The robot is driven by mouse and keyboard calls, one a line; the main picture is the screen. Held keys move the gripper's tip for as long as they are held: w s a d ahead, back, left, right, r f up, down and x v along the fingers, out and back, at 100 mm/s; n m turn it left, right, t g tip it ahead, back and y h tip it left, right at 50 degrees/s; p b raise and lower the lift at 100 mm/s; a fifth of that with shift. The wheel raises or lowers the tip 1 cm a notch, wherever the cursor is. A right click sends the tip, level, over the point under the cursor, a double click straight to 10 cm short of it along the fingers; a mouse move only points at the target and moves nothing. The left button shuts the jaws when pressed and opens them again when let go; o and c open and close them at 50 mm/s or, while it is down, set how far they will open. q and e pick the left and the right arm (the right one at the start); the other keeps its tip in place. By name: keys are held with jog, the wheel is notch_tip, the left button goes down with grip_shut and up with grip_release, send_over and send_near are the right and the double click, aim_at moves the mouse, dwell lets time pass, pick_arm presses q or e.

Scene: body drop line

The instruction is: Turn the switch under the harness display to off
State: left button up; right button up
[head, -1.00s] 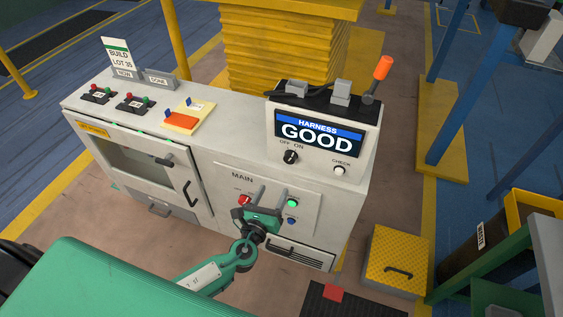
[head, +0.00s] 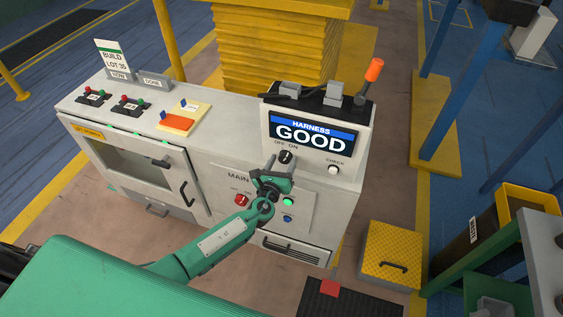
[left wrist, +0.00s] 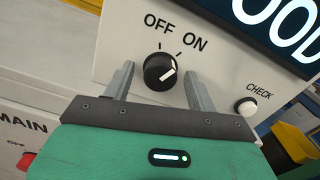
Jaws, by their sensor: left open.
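The switch is a round black knob (head: 286,157) under the harness display (head: 311,135), which reads HARNESS GOOD. In the left wrist view the knob (left wrist: 159,71) has OFF and ON printed above it, and its white mark points up and right, toward the ON side. My left gripper (head: 279,166) is open in front of the panel, just below the knob in the head view. In the left wrist view its two grey fingers stand to the left and right of the knob, with gaps; I cannot tell how far their tips are from the panel. My right gripper is not in view.
A white CHECK button (head: 333,170) sits right of the knob. A red MAIN switch (head: 241,200), a green button (head: 288,202) and a blue one (head: 287,218) are on the lower front. An orange-topped lever (head: 374,70) stands beside the display.

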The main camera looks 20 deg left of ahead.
pick_arm(q)
jog(key=c, duration=1)
jog(key=shift+f+n+b, duration=0.2)
jog(key=shift+n+b, duration=0.3)
jog(key=shift+b, duration=0.35)
jog(key=n+b, duration=0.3)
jog(key=shift+f, duration=0.1)
jog(key=n+b, duration=0.2)
jog(key=shift+n, duration=0.4)
jog(key=shift+n+b, duration=0.5)
jog(key=shift+n, duration=0.1)
jog(key=shift+a+r+n+b, duration=0.15)
jog(key=shift+n+b, duration=0.3)
jog(key=shift+n, duration=0.55)
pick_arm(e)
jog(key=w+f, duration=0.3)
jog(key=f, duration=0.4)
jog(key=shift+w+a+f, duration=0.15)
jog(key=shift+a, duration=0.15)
pick_arm(q)
jog(key=shift+r, duration=0.1)
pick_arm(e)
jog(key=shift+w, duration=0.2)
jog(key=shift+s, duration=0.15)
